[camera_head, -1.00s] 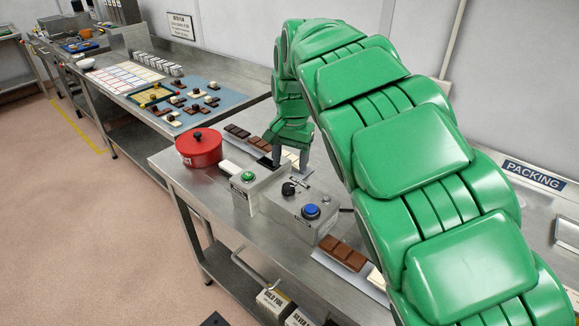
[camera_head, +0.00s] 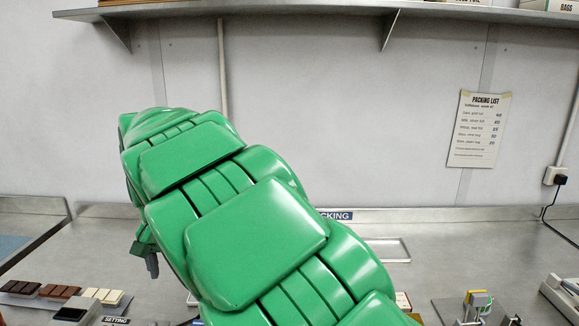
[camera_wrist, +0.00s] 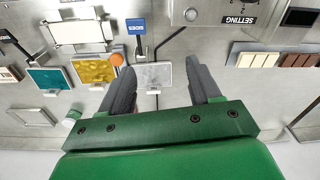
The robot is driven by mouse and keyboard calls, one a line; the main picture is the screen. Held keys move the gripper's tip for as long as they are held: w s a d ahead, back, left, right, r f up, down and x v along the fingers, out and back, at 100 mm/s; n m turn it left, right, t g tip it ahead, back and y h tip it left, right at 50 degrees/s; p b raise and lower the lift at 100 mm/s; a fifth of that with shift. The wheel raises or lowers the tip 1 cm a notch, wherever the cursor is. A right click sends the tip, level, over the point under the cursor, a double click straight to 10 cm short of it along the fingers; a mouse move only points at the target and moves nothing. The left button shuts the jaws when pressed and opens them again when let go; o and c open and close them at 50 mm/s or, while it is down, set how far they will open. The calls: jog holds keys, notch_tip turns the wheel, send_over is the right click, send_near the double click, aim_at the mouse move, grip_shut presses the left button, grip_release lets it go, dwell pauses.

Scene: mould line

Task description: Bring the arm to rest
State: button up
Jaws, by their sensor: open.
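My green arm (camera_head: 255,240) reaches across the middle of the head view, over the steel bench and bent at its far end. My gripper (camera_head: 152,265) shows only partly behind the arm, with grey fingers pointing down near the SETTING label. In the wrist view, my gripper (camera_wrist: 162,78) has its two grey fingers spread wide, with nothing held between them. The bench (camera_wrist: 170,120) shows beneath and between the fingers. A silvery square (camera_wrist: 154,75) lies on the bench between the fingers, apart from them.
Teal (camera_wrist: 50,78) and gold squares (camera_wrist: 95,71) lie left of the fingers in the wrist view. A shelf (camera_head: 300,8) runs along the wall above. A packing list (camera_head: 479,128) hangs right.

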jog(key=s+d+r+m, duration=0.1)
jog(key=d+r, duration=0.1)
jog(key=d, duration=1)
jog(key=s+d+r+m, duration=0.1)
jog(key=d+r, duration=0.1)
jog(key=d, duration=1.1)
jog(key=s+d, duration=1)
jog(key=d, duration=0.1)
jog(key=s+d+f+g, duration=0.1)
jog(key=s+f, duration=0.3)
jog(key=s, duration=0.4)
jog(key=s+d+f+g, duration=0.1)
jog(key=s+d+f, duration=0.3)
jog(key=s, duration=0.5)
jog(key=shift+s+d+f, duration=0.2)
jog(key=shift+d+f, duration=0.15)
jog(key=shift+f, duration=0.1)
jog(key=shift+c, duration=0.2)
